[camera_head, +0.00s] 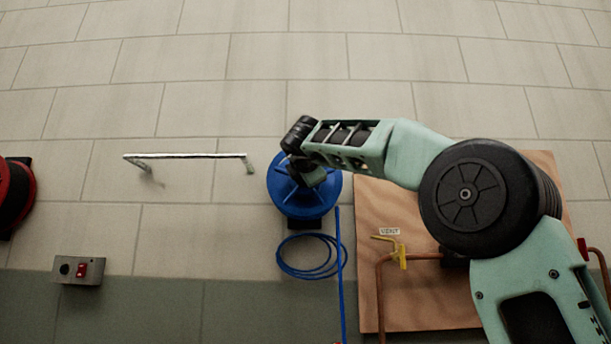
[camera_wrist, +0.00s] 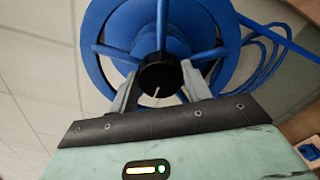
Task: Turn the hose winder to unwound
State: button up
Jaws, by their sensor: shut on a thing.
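The hose winder is a blue spoked reel (camera_head: 300,200) on the tiled wall, partly hidden behind my arm in the head view. It also fills the top of the wrist view (camera_wrist: 213,48), with a black knob (camera_wrist: 157,75) at its hub that bears a white line. My gripper (camera_wrist: 159,82) has its two grey fingers on either side of this knob and is shut on it. In the head view the fingers are hidden behind the wrist. Blue hose (camera_head: 311,271) hangs in loops below the reel, with one straight length running down.
A metal rail (camera_head: 190,156) sticks out from the wall at left. A red reel (camera_head: 15,195) and a grey switch box (camera_head: 79,270) are farther left. At right, a wooden board (camera_head: 395,215) carries copper pipes and a yellow valve (camera_head: 400,254) under a "VENT" label.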

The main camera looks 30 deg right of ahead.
jog(key=o, duration=1)
jog(key=b+v, duration=0.2)
jog(key=v, duration=1.5)
jog(key=shift+s+a, duration=0.15)
